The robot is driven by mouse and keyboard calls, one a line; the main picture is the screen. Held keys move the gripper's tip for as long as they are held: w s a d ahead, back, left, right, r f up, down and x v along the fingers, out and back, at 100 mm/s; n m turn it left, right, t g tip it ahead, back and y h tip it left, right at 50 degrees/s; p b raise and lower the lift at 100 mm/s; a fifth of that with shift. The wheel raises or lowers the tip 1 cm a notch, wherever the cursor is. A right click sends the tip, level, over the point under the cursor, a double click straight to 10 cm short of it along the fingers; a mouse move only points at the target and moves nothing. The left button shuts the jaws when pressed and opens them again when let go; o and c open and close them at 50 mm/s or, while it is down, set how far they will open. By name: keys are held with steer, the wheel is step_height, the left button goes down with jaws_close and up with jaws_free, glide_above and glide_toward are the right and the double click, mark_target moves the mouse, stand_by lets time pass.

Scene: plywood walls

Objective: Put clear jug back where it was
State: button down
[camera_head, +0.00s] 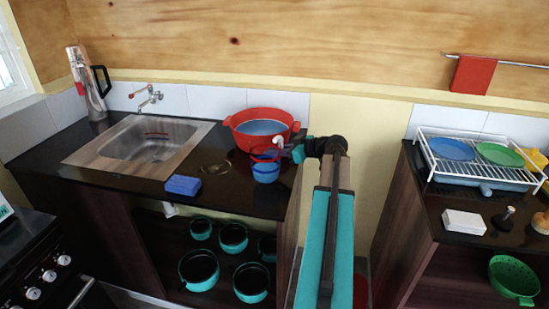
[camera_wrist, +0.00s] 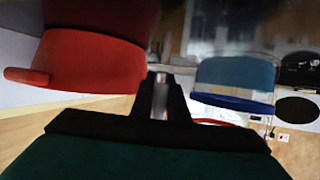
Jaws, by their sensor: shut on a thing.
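My gripper (camera_head: 287,150) is at the right end of the left counter, beside the red pot. Its fingers also show in the wrist view (camera_wrist: 161,97), closed on a narrow greyish part that I take for the handle of the clear jug. The jug (camera_head: 266,170) looks blue below, with a see-through upper part and a red edge. In the wrist view the blue part (camera_wrist: 236,75) is right of the fingers. It is close to the front of the pot; I cannot tell whether it touches the counter.
The red pot (camera_head: 243,136) stands close behind; its side (camera_wrist: 90,60) fills the wrist view's left. A blue sponge (camera_head: 183,185) lies before the sink (camera_head: 150,148). A tall grey vessel with a black handle (camera_head: 104,80) stands back left. A dish rack (camera_head: 470,178) is across the gap.

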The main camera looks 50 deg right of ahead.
steer(key=shift+f+p, duration=0.4)
steer(key=shift+f, duration=0.95)
steer(key=shift+f, duration=0.1)
steer(key=c, duration=1.7)
jaws_free()
steer(key=shift+s+r, duration=0.2)
steer(key=shift+s, duration=0.1)
steer(key=b+v, duration=0.2)
steer(key=v, duration=0.9)
steer(key=shift+s+r, duration=0.15)
